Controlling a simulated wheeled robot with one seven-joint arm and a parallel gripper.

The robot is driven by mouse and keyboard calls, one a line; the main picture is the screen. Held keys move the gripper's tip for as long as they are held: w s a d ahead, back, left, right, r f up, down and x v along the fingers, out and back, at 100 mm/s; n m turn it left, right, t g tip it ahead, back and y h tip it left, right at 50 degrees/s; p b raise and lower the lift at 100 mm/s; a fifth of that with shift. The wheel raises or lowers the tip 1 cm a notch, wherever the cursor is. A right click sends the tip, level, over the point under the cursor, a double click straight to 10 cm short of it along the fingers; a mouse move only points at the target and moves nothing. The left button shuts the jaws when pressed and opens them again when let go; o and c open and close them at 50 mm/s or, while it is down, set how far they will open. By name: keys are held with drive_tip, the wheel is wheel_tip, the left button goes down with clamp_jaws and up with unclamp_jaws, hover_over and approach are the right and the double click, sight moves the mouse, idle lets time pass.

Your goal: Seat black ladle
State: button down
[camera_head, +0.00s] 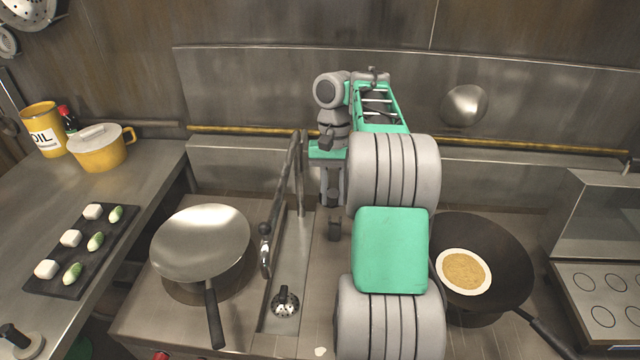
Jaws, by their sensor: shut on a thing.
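My gripper (331,197) is beyond my arm, pointing down above the back of the stove between the two woks. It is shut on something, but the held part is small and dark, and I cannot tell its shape. A short dark piece (334,229) shows just below the fingers; I cannot tell whether it is part of the held thing. A round shiny metal bowl (464,105), like a ladle's, shows against the back wall right of my arm. Its handle is not visible. No black ladle can be made out for certain.
A metal-topped wok (200,243) stands left of the faucet (279,205). A dark wok (500,250) with a pale round dish (464,271) is at right. A perforated piece (285,302) lies in the trough. A yellow pot (100,148) stands on the left counter.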

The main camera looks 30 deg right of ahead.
sight(335, 202)
drive_tip(key=f, duration=0.1)
drive_tip(key=d+f+b, duration=0.1)
drive_tip(key=shift+w+d+f+m, duration=0.15)
drive_tip(key=shift+w+f+m, duration=0.15)
drive_tip(key=shift+w, duration=0.1)
drive_tip(key=shift+s+r, duration=0.1)
drive_tip(key=shift+r, duration=0.05)
drive_tip(key=shift+s+a+b, duration=0.15)
drive_tip(key=shift+a+b, duration=0.05)
drive_tip(key=shift+b, duration=0.25)
